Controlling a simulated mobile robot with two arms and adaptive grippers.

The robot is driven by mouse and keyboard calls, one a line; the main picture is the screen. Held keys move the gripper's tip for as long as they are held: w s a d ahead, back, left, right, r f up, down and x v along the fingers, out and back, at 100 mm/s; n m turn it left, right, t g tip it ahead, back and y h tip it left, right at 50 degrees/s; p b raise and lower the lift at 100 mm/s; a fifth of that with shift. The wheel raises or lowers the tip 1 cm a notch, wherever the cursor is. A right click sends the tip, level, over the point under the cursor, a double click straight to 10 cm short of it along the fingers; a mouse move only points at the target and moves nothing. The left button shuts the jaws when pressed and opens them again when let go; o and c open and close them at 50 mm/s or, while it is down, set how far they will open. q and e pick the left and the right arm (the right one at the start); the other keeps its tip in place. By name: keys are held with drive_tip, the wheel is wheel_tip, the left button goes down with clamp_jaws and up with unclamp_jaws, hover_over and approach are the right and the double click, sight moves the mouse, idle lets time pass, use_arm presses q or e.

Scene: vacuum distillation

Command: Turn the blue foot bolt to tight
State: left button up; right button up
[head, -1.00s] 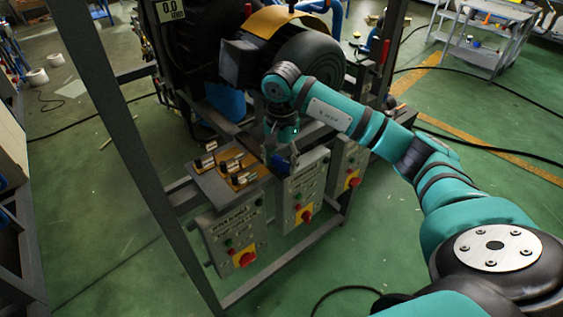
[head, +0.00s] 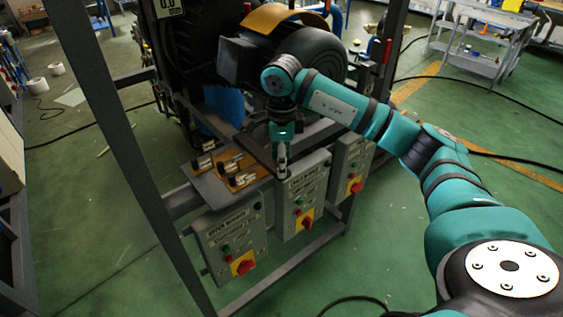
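My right gripper (head: 282,162) points down at the top edge of the middle control box, beside the tan plate. Its fingers look close together, but they are too small to tell whether they are shut or hold anything. I see no clear blue foot bolt now; a small blue piece showed beside the fingers earlier, and that spot is now covered by the gripper. A larger blue part (head: 225,104) shows under the motor. My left gripper is not in view.
Grey control boxes with red knobs (head: 243,266) hang along the frame. A dark upright post (head: 125,150) stands at left. The motor (head: 310,62) is behind my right arm. Green floor is open at front left.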

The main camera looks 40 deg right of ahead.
drive_tip(key=m+b, duration=0.1)
drive_tip(key=m, duration=0.4)
drive_tip(key=shift+m, duration=0.3)
drive_tip(key=m, duration=0.4)
drive_tip(key=shift+m, duration=0.4)
drive_tip(key=o, duration=1.2)
drive_tip(key=shift+r, duration=0.1)
wheel_tip(320, 180, up, 12)
drive_tip(key=shift+f, duration=0.1)
idle(0.3)
